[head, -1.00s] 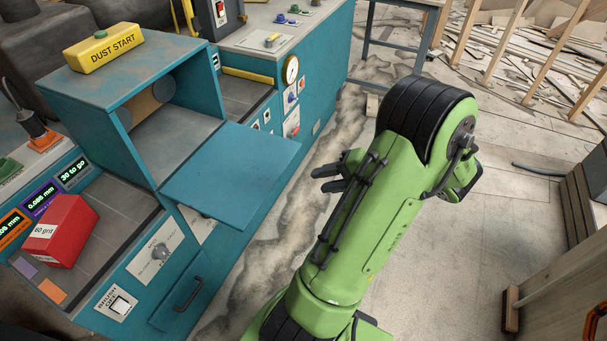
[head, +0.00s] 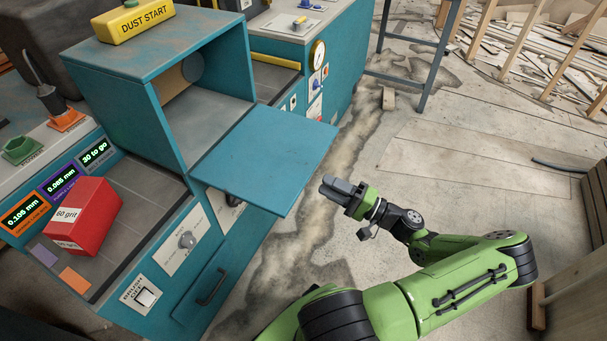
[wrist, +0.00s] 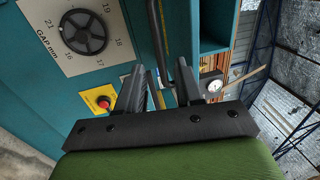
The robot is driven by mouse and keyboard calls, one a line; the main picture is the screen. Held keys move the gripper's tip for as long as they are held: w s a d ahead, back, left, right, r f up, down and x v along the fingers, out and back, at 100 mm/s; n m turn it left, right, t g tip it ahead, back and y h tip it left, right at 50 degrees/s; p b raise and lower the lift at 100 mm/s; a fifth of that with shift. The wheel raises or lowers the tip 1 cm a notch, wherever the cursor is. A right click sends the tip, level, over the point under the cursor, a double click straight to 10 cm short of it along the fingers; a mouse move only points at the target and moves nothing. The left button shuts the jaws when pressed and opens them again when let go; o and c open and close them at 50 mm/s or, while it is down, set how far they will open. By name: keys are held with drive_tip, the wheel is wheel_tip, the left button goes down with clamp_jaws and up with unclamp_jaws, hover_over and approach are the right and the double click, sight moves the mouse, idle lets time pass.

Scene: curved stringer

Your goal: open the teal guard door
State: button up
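The teal guard door (head: 265,160) is a flat panel standing out about level from the lower front of the teal box opening (head: 205,110). The opening is uncovered and its grey inside shows. My gripper (head: 338,190) is in the air, just right of the door's outer right edge, with no contact visible. In the wrist view my gripper's fingers (wrist: 159,88) are apart with nothing clearly held. A dark upright edge (wrist: 158,40) shows beyond them; I cannot tell if it is the door.
A red 60 grit block (head: 93,222) sits on the machine's left bed. A drawer handle (head: 213,287) sticks out low on the front. The wrist view shows a gap dial (wrist: 83,32) and a red button (wrist: 103,101). Floor right of the machine is largely clear.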

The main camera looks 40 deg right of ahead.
sight(303, 174)
drive_tip(key=b+x, duration=0.1)
drive_tip(key=x, duration=0.7)
drive_tip(key=shift+w+f, duration=0.1)
clamp_jaws()
